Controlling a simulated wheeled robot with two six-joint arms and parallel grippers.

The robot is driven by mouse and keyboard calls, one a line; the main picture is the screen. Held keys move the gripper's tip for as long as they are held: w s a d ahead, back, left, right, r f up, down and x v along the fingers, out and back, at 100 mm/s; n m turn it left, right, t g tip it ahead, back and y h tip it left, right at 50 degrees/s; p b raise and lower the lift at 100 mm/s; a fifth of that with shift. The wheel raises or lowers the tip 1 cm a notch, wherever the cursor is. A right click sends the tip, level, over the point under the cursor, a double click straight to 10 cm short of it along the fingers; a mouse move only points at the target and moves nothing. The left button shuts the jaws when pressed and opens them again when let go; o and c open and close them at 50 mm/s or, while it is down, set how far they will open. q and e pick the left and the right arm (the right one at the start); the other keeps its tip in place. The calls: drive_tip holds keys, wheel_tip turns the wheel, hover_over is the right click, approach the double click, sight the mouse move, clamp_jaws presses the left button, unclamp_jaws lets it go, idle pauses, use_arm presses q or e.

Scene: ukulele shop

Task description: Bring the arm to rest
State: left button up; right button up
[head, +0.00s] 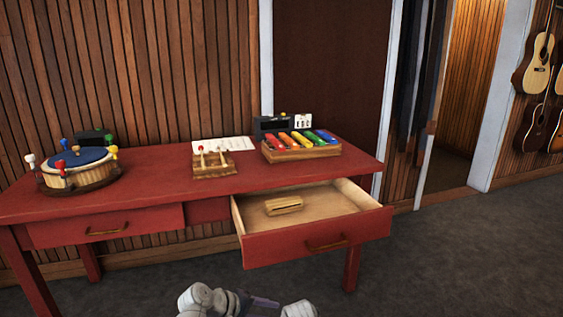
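White and grey parts of my own arms show at the bottom edge of the head view, in front of the open drawer (318,243). A dark, slim piece (264,302) lies between them and may belong to my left gripper; its fingers cannot be made out. No part of my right gripper can be made out. The arm parts look low and apart from the red table (150,192). The drawer is pulled out and holds a small wooden block (284,205).
On the table stand a blue-topped drum (80,158) with coloured knobs, a wooden stand with mallets (213,163), a paper sheet (232,143) and a coloured-bar xylophone (302,145). The left drawer (105,227) is shut. Guitars (536,62) hang at right. The grey floor at right is clear.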

use_arm(q)
drive_tip(key=s+a+f+m+g+y, duration=0.2)
drive_tip(key=s+a+f+m+y, duration=0.2)
drive_tip(key=a, duration=0.2)
drive_tip(key=s+a+f+m+g+y, duration=0.2)
drive_tip(key=s+a+f+m+y, duration=0.15)
drive_tip(key=a, duration=0.35)
drive_tip(key=s+d+m+g+y, duration=0.1)
drive_tip(key=s+d+m+y, duration=0.4)
drive_tip(key=d, duration=0.6)
wheel_tip(320, 180, up, 35)
drive_tip(key=n+h+p, duration=0.1)
drive_tip(key=h+p, duration=0.1)
drive_tip(key=p, duration=3.3)
drive_tip(key=shift+s+r+h+p, duration=0.2)
drive_tip(key=shift+s+h+p, duration=0.15)
drive_tip(key=shift+s+p, duration=0.05)
